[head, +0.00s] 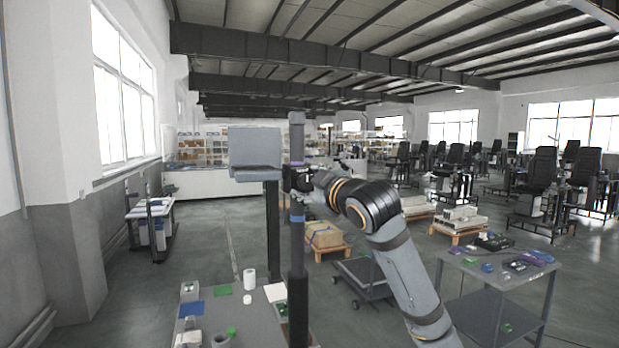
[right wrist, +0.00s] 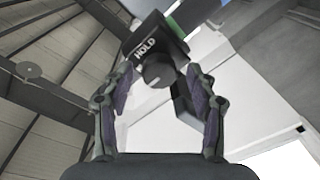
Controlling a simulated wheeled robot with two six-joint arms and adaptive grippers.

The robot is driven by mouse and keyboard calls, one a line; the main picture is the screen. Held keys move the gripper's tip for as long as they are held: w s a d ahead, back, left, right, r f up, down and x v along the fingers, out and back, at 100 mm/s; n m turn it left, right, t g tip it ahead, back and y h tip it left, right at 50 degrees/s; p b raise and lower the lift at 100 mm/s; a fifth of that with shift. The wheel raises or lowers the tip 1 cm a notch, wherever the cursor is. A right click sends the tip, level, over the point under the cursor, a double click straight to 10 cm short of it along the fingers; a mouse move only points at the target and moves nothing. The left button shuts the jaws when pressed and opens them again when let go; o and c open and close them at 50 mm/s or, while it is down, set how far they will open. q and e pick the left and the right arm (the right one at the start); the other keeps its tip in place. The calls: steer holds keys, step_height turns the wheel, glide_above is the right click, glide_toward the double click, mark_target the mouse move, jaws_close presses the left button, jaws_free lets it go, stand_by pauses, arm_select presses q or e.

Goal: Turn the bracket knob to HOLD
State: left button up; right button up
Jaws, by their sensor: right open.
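The dark bracket (right wrist: 150,40) with the white word HOLD shows in the right wrist view. My right gripper (right wrist: 158,86) is open, with one finger on each side of the knob and gaps between. Which mark the knob points to cannot be told. In the head view my right gripper (head: 303,179) is at the dark lift column (head: 297,235), at bracket height, and the arm hides much of the bracket. My left gripper is not in view.
A grey box-like panel (head: 255,150) on a dark post stands left of the column. A bench (head: 262,325) with small parts is at the lower front. A grey side table (head: 485,272) with parts is at the right. Open floor lies at the left.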

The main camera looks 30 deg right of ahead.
steer(key=shift+s, duration=0.1)
steer(key=shift+c, duration=0.2)
steer(key=shift+d, duration=0.1)
steer(key=shift+c, duration=1.2)
steer(key=c, duration=0.9)
